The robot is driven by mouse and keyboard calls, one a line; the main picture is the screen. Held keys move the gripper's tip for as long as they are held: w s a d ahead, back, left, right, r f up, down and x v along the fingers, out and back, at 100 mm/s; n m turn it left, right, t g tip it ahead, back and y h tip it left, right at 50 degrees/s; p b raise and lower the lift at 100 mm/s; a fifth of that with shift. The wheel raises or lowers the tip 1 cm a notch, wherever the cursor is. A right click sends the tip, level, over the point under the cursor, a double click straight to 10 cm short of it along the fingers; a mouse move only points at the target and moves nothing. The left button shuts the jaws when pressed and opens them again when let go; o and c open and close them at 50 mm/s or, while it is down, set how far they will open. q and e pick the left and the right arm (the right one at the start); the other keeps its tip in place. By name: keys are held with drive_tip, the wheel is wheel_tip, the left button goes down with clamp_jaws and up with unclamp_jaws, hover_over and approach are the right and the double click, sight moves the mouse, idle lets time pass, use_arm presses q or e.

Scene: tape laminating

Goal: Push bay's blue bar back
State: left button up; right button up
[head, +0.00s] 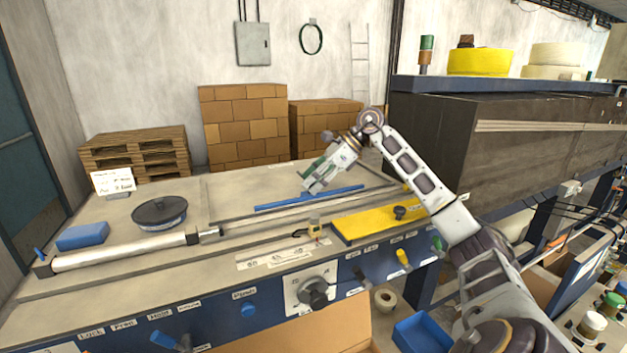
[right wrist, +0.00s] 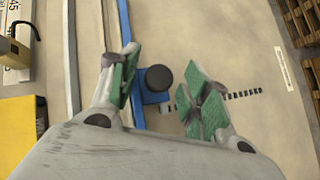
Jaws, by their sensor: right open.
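The blue bar (head: 285,203) is a long thin strip lying across the grey bench top, behind the yellow plate. My right gripper (head: 315,181) is above the middle of the bar with its green-padded fingers pointing down. In the right wrist view the gripper (right wrist: 163,78) is open, and the blue bar (right wrist: 124,22) runs past its left finger. A blue block with a black knob (right wrist: 158,78) joins the bar and shows between the two fingers. Nothing is visibly gripped; whether a finger touches the bar or block I cannot tell. My left gripper is out of view.
The yellow plate (head: 375,222) with a black knob lies in front of the bar. A white roller (head: 120,252), a dark disc (head: 159,211) and a blue block (head: 83,236) are at left. A dark machine (head: 480,140) stands at right. The bench behind the bar is mostly clear.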

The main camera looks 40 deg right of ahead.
drive_tip(key=shift+c, duration=0.5)
clamp_jaws()
drive_tip(key=shift+w, duration=0.1)
